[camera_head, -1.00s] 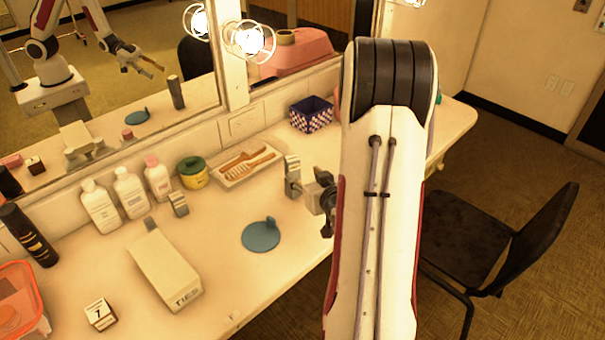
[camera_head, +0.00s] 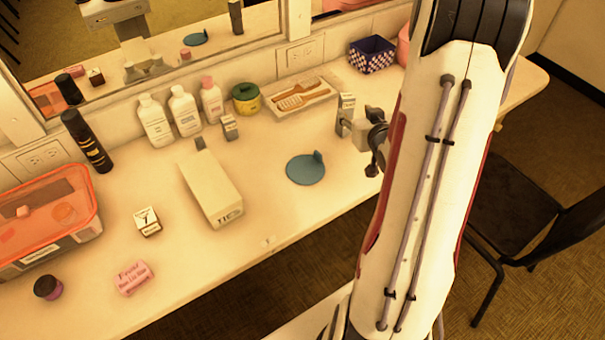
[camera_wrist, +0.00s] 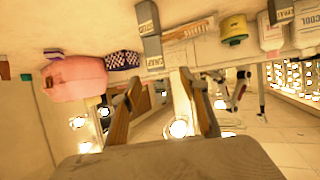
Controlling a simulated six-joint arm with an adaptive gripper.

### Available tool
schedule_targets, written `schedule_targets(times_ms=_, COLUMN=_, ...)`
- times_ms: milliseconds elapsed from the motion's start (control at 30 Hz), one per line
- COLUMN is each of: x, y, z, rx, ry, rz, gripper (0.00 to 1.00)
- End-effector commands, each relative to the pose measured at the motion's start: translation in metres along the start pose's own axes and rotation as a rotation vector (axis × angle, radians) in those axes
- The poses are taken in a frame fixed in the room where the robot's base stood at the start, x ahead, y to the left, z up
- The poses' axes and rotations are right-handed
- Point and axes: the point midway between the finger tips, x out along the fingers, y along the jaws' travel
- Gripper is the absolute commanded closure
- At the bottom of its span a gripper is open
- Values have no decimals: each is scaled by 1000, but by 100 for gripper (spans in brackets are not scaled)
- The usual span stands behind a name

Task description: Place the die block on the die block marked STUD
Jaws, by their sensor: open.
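A small pale block with a black mark (camera_head: 147,222) sits on the table at left in the head view. Another small labelled block (camera_head: 229,127) stands in front of the bottles. Near my gripper (camera_head: 375,152) is a tall grey-and-white labelled shape (camera_head: 345,112), apparently two blocks, one on the other. In the wrist view it shows as an upper label (camera_wrist: 147,18) and a lower one (camera_wrist: 153,56), beyond the fingertips. I cannot read STUD on any block. In the wrist view my gripper (camera_wrist: 161,76) is open, with nothing seen between its fingers.
A long white box (camera_head: 210,188), a blue disc (camera_head: 306,170), bottles (camera_head: 185,110) and a comb tray (camera_head: 300,97) share the counter. An orange tub (camera_head: 45,220) and pink block (camera_head: 133,278) are at left. A mirror stands behind. Clear counter surrounds the disc.

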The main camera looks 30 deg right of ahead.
Motion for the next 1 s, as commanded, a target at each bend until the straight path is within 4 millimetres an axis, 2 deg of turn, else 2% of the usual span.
schedule_targets(times_ms=267, x=-16, y=-32, z=-29, rx=-69, ry=-77, rz=2, gripper=56)
schedule_targets(times_ms=467, x=-36, y=-57, z=-46, rx=-107, ry=-142, rz=5, gripper=56)
schedule_targets(times_ms=767, x=-79, y=-97, z=-64, rx=-148, ry=-232, rz=-4, gripper=56)
schedule_targets(times_ms=1000, x=-122, y=-128, z=-72, rx=-166, ry=-303, rz=-24, gripper=56)
